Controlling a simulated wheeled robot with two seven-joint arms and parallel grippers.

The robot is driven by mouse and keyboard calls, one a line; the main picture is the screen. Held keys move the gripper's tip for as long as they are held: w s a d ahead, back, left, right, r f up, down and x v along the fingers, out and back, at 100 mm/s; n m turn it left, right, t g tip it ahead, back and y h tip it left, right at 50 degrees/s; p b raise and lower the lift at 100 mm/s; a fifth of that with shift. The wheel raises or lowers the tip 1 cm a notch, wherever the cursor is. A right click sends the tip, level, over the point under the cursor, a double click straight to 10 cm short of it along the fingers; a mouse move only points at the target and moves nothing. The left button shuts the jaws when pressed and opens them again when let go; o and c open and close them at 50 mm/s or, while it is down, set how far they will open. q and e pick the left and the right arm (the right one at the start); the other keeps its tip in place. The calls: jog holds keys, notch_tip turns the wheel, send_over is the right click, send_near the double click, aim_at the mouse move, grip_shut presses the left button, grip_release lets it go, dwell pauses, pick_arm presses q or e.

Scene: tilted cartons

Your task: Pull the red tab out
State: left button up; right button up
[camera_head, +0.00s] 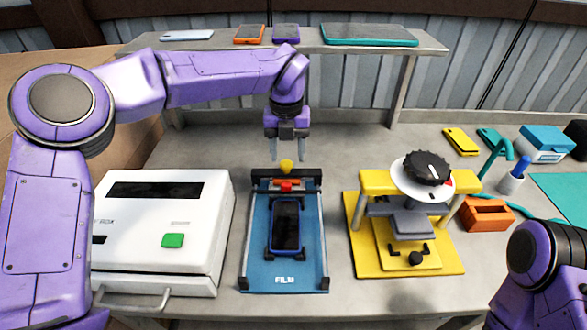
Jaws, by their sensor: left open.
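A small red tab (286,186) sits near the back of the blue film fixture (259,272), just behind a phone (286,226) that lies in the fixture's holder. My left gripper (287,158) points down above and behind the knob. Its two fingers are apart with nothing between them, and it does not appear to touch the tab. My right arm shows only in part at the lower right, and its gripper is out of view.
A white box with a green button (173,240) stands left of the fixture. A yellow press with a black dial (427,168) stands to the right. A shelf (225,43) with several phones crosses the back. An orange block (487,214) lies further right.

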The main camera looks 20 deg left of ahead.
aim_at(287, 184)
pick_arm(q)
jog(key=s+f, duration=0.1)
jog(key=f, duration=0.1)
jog(key=s+f+p, duration=0.1)
jog(key=s+f, duration=0.1)
jog(key=f, duration=0.1)
jog(key=shift+s+f+p, duration=0.15)
jog(key=shift+f+p, duration=0.2)
jog(key=w+f, duration=0.1)
jog(key=f, duration=0.1)
jog(key=w+f, duration=0.1)
jog(key=shift+w+f, duration=0.1)
jog(key=shift+f, duration=0.25)
jog(key=shift+s+r, duration=0.15)
jog(key=shift+s, duration=0.15)
jog(key=shift+s+r, duration=0.15)
jog(key=shift+s, duration=0.05)
jog(key=shift+c, duration=1.3)
jog(key=shift+w, duration=0.1)
grip_shut()
pick_arm(e)
jog(key=shift+s+r, duration=0.45)
jog(key=shift+r, duration=0.2)
jog(key=shift+s+r, duration=0.4)
jog(key=shift+r, duration=0.2)
